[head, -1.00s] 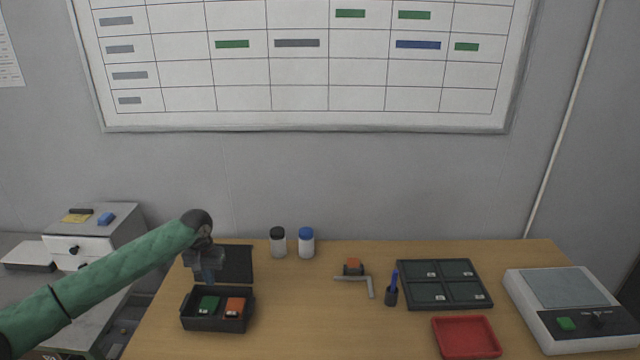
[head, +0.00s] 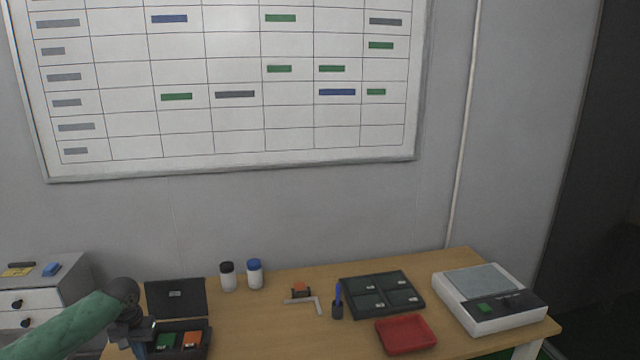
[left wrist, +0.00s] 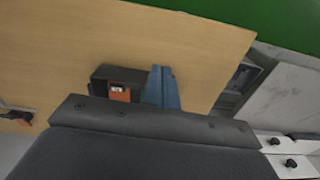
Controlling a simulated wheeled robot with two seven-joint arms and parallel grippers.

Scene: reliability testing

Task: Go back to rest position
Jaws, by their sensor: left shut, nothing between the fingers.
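My left gripper (head: 138,344) is at the lower left of the head view, at the left side of a black box (head: 207,341). Its blue-grey fingers also show in the left wrist view (left wrist: 162,88), together and empty. The box holds a green block (head: 166,341) and an orange block (head: 192,340). In the left wrist view, the fingers overlap the box's right part and partly hide the green block. Whether they touch the box is unclear. My right gripper is in neither view.
A drawer cabinet (head: 38,300) stands left.

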